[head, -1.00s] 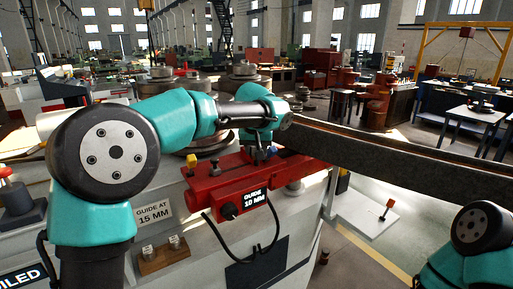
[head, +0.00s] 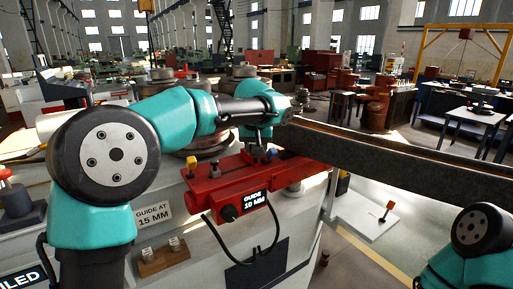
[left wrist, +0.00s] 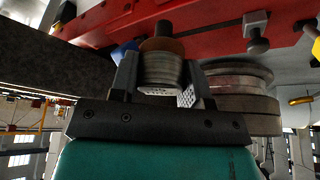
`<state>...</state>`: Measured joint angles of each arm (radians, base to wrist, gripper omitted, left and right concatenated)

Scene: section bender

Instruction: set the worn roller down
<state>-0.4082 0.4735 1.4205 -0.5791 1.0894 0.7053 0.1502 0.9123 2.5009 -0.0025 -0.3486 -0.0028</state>
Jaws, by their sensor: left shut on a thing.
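A small ribbed metal roller (left wrist: 163,70) with a pale label on its end, too small to read, sits between the fingers of my left gripper (left wrist: 160,85) in the left wrist view. The gripper is shut on it. A brown collar and dark pin show just beyond the roller, close to the red guide block (left wrist: 215,25). In the head view my left gripper (head: 258,150) is over the red guide block (head: 225,180), and the roller is hidden there. Whether the roller touches anything cannot be told. My right gripper is out of view; only part of my right arm shows.
A large stacked roller (left wrist: 240,95) stands close beside the held one. A long dark beam (head: 400,155) runs right from the bender. A wooden block with small metal pieces (head: 162,255) and a "GUIDE AT 15 MM" sign (head: 153,213) are on the machine's front.

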